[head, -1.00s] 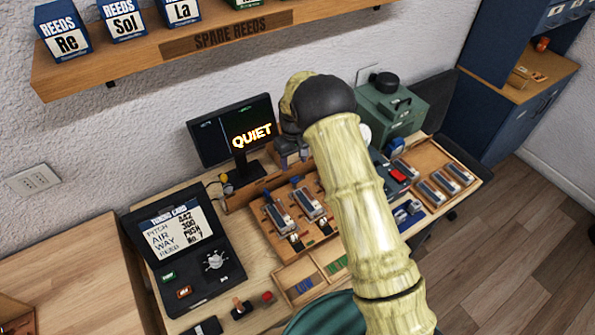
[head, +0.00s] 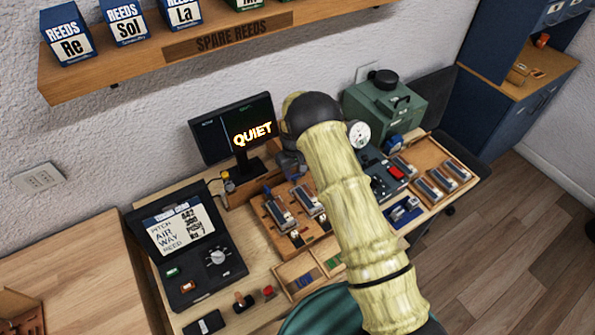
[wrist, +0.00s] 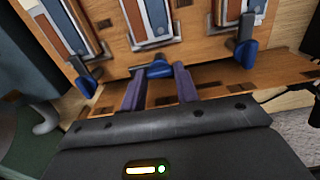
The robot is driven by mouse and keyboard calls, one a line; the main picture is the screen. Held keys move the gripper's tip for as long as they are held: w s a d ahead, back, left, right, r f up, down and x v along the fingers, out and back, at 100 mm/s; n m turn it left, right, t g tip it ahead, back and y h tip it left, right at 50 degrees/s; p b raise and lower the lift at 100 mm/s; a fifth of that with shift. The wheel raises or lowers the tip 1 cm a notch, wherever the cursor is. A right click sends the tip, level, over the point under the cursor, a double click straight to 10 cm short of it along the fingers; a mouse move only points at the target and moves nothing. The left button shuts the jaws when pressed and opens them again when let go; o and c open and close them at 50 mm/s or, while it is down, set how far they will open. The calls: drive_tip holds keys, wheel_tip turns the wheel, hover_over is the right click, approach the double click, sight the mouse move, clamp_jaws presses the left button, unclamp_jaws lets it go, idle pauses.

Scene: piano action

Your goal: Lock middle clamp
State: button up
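The middle clamp (wrist: 156,70) is a blue lever at the edge of the wooden reed board, below the middle reed unit in the wrist view. It looks turned more sideways than its neighbours. My gripper (wrist: 157,78) has two dark purple fingers standing apart, with tips on either side of this lever. I cannot tell whether they touch it. The left clamp (wrist: 86,84) and the right clamp (wrist: 245,54) are blue levers pointing down the picture. In the head view my arm hides the gripper and the middle clamp.
The reed board (head: 286,246) shows beside my arm, with a monitor reading QUIET (head: 236,130) behind it. A tuning-card console (head: 188,250) stands to the left. A green machine (head: 384,108) and a wooden tray of reed units (head: 452,160) are on the right.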

drive_tip(key=shift+c, duration=1)
drive_tip(key=shift+d, duration=0.15)
drive_tip(key=shift+w+d, duration=0.15)
drive_tip(key=shift+w, duration=0.05)
drive_tip(key=shift+m+b, duration=0.3)
drive_tip(key=shift+b, duration=0.1)
drive_tip(key=shift+w+d+m+b, duration=0.1)
drive_tip(key=shift+m+b, duration=0.35)
drive_tip(key=shift+m, duration=0.05)
drive_tip(key=m+b, duration=0.2)
drive_tip(key=m, duration=0.1)
drive_tip(key=shift+a+b, duration=0.3)
drive_tip(key=shift+a, duration=0.05)
drive_tip(key=m+b, duration=0.1)
drive_tip(key=m, duration=0.2)
drive_tip(key=shift+m+b, duration=0.4)
drive_tip(key=m+b, duration=0.1)
drive_tip(key=m, duration=0.3)
drive_tip(key=shift+r+m, duration=0.1)
drive_tip(key=shift+m, duration=0.2)
drive_tip(key=m, duration=0.4)
drive_tip(key=shift+r+m+b, duration=0.1)
drive_tip(key=shift+m+b, duration=0.25)
drive_tip(key=shift+m, duration=0.05)
drive_tip(key=shift+a, duration=0.1)
